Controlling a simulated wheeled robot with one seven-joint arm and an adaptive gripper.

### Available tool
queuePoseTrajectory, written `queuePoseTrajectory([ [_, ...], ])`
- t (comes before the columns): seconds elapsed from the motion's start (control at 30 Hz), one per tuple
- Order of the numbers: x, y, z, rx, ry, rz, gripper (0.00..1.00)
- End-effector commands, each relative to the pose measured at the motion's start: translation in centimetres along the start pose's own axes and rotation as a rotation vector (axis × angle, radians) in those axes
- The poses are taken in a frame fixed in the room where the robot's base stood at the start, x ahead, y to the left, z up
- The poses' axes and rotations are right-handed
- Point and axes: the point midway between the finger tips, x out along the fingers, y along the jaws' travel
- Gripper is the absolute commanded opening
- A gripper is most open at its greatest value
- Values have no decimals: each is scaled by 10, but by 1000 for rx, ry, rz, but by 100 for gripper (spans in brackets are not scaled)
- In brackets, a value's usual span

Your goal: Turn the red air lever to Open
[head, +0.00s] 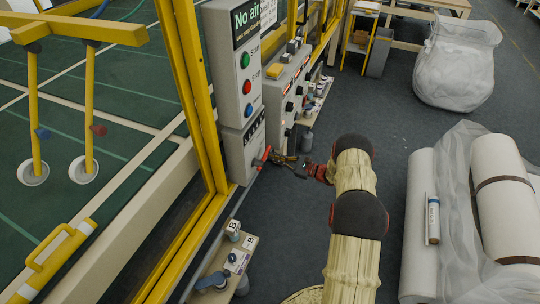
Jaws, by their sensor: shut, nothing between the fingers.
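The red air lever (262,157) sticks out from the lower front of a grey box (240,150) on the yellow machine frame. It slants, and its exact setting cannot be read. My gripper (274,157) is at the end of my arm, right beside the lever. Its fingers are shut with nothing seen between them. Whether the fingers touch the lever cannot be told at this size. The label on the lever's box is too small to read.
Above is a control box (243,60) with a "No air" sign and green, red and blue buttons. A small shelf (226,268) stands below. White rolls (503,200) and a wrapped bundle (457,65) are at right. The dark floor between is clear.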

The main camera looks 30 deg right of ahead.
Motion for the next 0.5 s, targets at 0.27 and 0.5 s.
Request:
queuePoseTrajectory([
  [0.27,-8,-1,20,-265,-2,13,0],
  [0.5,-8,-3,36,-492,-1,24,0],
])
